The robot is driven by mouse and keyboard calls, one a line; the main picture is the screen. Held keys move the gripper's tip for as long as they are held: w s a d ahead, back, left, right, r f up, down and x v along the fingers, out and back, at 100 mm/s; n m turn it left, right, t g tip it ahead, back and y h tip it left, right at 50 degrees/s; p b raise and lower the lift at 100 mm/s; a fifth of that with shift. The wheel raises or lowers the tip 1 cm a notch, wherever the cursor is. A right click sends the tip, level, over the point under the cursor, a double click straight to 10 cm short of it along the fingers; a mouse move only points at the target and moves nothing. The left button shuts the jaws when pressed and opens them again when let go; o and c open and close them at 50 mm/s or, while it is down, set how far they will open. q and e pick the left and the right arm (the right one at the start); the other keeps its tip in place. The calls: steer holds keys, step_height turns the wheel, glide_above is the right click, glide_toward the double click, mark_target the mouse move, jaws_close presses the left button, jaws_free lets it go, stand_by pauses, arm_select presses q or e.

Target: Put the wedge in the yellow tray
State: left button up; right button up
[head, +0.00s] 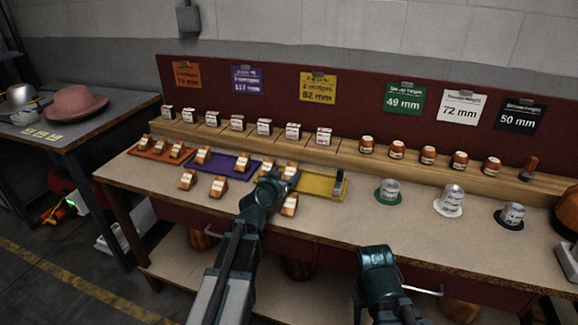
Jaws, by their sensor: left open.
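The yellow tray (318,185) lies on the bench, right of the purple tray. Wooden wedges with white labels stand at its left part, one of them here (291,171), and a small grey upright piece (338,183) is at its right end. Three loose wedges stand in front of the trays: one at left (187,179), one in the middle (218,187), and one at right (289,205) beside my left gripper. My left gripper (274,180) is open by the tray's front left; its fingertips are partly hidden. My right gripper (377,257) is low at the bench's front edge, its jaws unclear.
The orange tray (143,154) and purple tray (221,171) hold wedges. A ledge behind carries white-labelled boxes (264,127) and brown knobs (397,149). Metal cups on green (388,192), white (450,201) and black (511,216) bases stand at right.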

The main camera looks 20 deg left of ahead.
arm_select(q)
steer(key=p+v, duration=0.1)
steer(key=v, duration=0.5)
steer(key=shift+s+a+r, duration=0.1)
steer(key=shift+a+r, duration=0.05)
steer(key=shift+r, duration=0.1)
